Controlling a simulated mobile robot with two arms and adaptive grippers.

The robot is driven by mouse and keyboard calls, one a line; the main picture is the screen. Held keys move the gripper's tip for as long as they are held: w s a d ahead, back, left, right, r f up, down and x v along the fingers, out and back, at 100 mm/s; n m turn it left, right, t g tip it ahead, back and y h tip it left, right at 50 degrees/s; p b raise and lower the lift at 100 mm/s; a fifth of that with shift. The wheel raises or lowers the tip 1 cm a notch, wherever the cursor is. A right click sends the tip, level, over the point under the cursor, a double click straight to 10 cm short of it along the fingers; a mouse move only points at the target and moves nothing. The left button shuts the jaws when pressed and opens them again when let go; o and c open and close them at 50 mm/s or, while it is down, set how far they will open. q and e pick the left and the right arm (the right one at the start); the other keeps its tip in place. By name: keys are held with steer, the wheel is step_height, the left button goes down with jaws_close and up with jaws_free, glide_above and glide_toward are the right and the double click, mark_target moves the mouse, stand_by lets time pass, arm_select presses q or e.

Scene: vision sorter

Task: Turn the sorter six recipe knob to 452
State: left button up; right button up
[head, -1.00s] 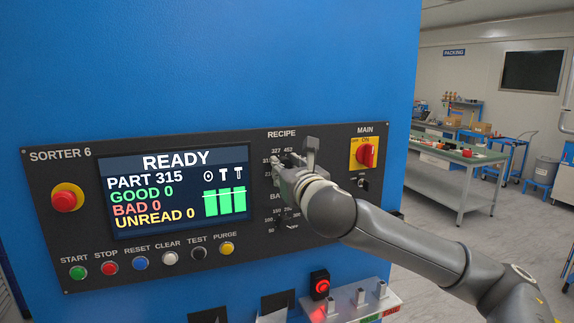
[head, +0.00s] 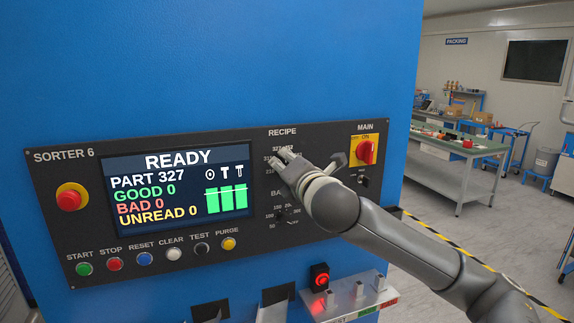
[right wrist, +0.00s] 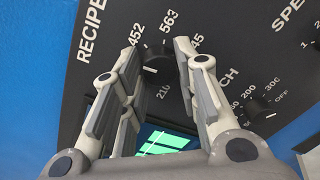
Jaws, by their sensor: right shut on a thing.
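The black recipe knob (right wrist: 155,55) shows between the fingertips of my right gripper (right wrist: 157,52) in the right wrist view. A white mark shows on its lower side, and the numbers 452 and 563 are printed beside it. In the head view my right gripper (head: 287,157) reaches the panel just under the RECIPE label and hides the knob. The gripper is shut on the knob. The sorter six screen (head: 178,190) reads READY and PART 327, with good, bad and unread at 0. My left gripper is not in view.
A batch knob (head: 287,214) sits below the recipe knob, close under my right arm. The red and yellow main switch (head: 365,152) is to the right. A red emergency button (head: 69,200) and a row of push buttons are at the left. A lit red switch (head: 320,280) is below.

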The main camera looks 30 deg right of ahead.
steer(key=m, duration=0.5)
steer(key=shift+m+y, duration=0.3)
stand_by(0.5)
steer(key=o, duration=1)
steer(key=v, duration=0.7)
steer(key=shift+s, duration=0.25)
